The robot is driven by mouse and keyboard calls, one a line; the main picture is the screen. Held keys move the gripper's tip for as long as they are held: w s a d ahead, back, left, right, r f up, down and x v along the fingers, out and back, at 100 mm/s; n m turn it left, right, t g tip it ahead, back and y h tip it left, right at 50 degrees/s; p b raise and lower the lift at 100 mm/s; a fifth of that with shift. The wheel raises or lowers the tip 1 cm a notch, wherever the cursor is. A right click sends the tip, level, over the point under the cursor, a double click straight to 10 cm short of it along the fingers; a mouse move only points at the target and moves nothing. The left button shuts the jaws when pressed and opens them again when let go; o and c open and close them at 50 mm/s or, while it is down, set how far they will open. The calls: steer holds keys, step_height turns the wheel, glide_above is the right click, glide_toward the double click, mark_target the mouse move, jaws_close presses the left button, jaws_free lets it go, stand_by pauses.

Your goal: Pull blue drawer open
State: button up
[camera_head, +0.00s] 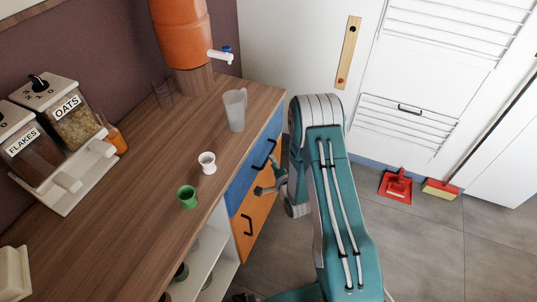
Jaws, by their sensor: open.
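The blue drawer (240,187) is the upper front at the right end of the wooden counter. It looks flush with the cabinet. Its black bar handle (264,155) shows on the upper part of the front. My gripper (266,177) is open beside the drawer front, close to the handle and a little below it. I cannot tell whether a finger touches the handle. My teal arm hides the area to the right of the gripper.
An orange drawer (252,226) with a black handle lies below the blue one. On the counter (150,205) stand a clear jug (235,111), a white cup (207,163) and a green cup (187,197).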

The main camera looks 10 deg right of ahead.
mark_target(270, 153)
steer(key=w, duration=0.4)
steer(key=shift+w+f, duration=0.3)
steer(key=shift+f, duration=0.05)
steer(key=shift+w+a, duration=0.1)
steer(key=shift+w, duration=0.1)
steer(key=shift+a, duration=0.1)
steer(key=shift+c, duration=0.3)
jaws_close()
